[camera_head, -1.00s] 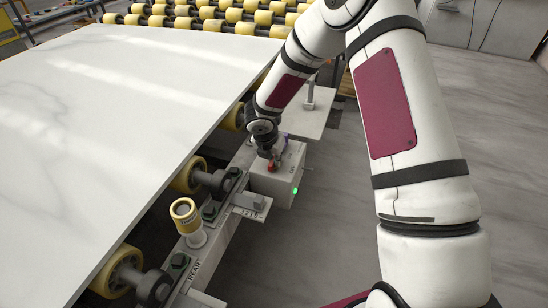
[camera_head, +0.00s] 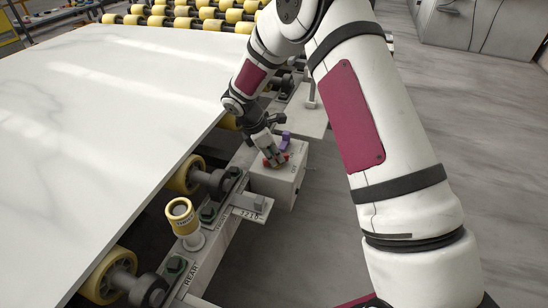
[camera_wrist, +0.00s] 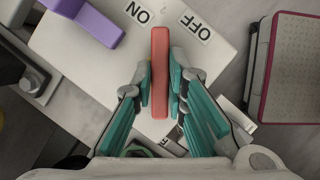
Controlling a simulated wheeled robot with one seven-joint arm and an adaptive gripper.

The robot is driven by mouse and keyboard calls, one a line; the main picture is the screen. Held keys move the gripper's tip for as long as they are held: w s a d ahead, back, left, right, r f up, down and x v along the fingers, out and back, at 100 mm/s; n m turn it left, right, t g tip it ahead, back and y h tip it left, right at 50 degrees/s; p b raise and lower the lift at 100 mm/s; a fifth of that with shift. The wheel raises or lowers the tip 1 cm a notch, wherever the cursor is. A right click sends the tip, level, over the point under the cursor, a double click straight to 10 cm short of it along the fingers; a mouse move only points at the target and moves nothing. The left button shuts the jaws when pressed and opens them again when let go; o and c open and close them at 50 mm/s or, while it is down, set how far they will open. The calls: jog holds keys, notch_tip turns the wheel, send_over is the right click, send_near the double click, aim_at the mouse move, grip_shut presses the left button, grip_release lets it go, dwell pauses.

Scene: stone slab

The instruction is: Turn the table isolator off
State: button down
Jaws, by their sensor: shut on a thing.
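The isolator is a pale box (camera_head: 285,182) on the table's side rail, with a red lever handle (camera_wrist: 160,70) on its top. My gripper (camera_wrist: 160,85) is shut on the red handle, one teal-padded finger on each side. In the head view my gripper (camera_head: 276,160) is on top of the box and hides most of the handle. In the wrist view the handle's far end lies between the ON label (camera_wrist: 137,12) and the OFF label (camera_wrist: 195,25). No green light shows on the box's side now.
A purple part (camera_wrist: 95,22) stands near the handle, on the ON side. The white stone slab (camera_head: 100,110) lies to the left on yellow rollers (camera_head: 186,175). A yellow-topped post (camera_head: 182,216) stands on the rail nearer the camera. Grey floor is open to the right.

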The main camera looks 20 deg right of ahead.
jog(key=m, duration=0.1)
jog(key=m+g+b, duration=0.1)
jog(key=m, duration=0.1)
jog(key=shift+w+f+m, duration=0.15)
jog(key=shift+m, duration=0.15)
jog(key=shift+m+g+y+b, duration=0.3)
jog(key=shift+m+g+b, duration=0.55)
jog(key=shift+m, duration=1.05)
jog(key=c, duration=1.6)
grip_release()
jog(key=v, duration=1.2)
jog(key=shift+w+d, duration=0.15)
jog(key=shift+d, duration=0.05)
